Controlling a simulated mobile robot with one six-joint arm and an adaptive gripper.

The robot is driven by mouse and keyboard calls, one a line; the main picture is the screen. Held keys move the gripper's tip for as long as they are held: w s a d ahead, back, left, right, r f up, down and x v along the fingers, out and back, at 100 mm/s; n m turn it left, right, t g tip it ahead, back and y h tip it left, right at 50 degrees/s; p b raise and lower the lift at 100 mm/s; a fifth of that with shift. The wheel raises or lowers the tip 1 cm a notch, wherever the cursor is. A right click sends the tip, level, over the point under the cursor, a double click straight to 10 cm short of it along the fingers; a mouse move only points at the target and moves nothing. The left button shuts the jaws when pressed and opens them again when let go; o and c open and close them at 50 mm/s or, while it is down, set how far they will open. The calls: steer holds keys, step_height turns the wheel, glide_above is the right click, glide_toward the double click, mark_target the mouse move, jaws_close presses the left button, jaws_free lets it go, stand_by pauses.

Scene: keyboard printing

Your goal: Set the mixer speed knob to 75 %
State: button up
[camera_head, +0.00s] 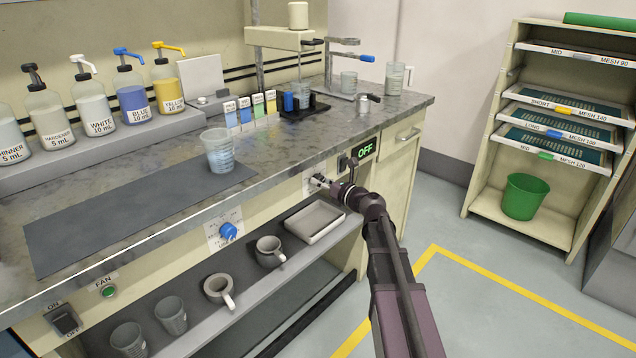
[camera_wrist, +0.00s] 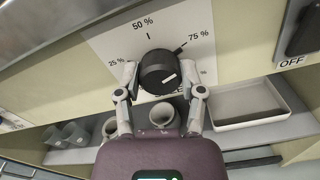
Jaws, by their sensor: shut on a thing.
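The mixer speed knob (camera_wrist: 160,71) is a round black knob on a white dial plate (camera_wrist: 112,45) in the wrist view. The plate reads 25 %, 50 % and 75 %; its lower labels are partly hidden. The knob carries a short white stripe, and a dark mark at its upper right lies towards 75 %. I cannot tell which of these is the pointer. My gripper (camera_wrist: 163,84) has a finger on each side of the knob and is shut on it. In the head view my gripper (camera_head: 322,183) is at the bench's front panel, largely covering the knob.
A black rocker switch (camera_wrist: 302,32) is right of the dial. The green display (camera_head: 365,151) reads OFF. A blue knob (camera_head: 228,231) sits farther left. Below are a shelf with mugs (camera_head: 268,251) and a white tray (camera_head: 314,221). A cup (camera_head: 219,151) stands on the bench.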

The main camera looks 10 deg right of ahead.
steer(key=o, duration=1.1)
steer(key=shift+s+a+f, duration=0.1)
steer(key=shift+a, duration=0.05)
steer(key=shift+o, duration=0.3)
steer(key=v, duration=1.2)
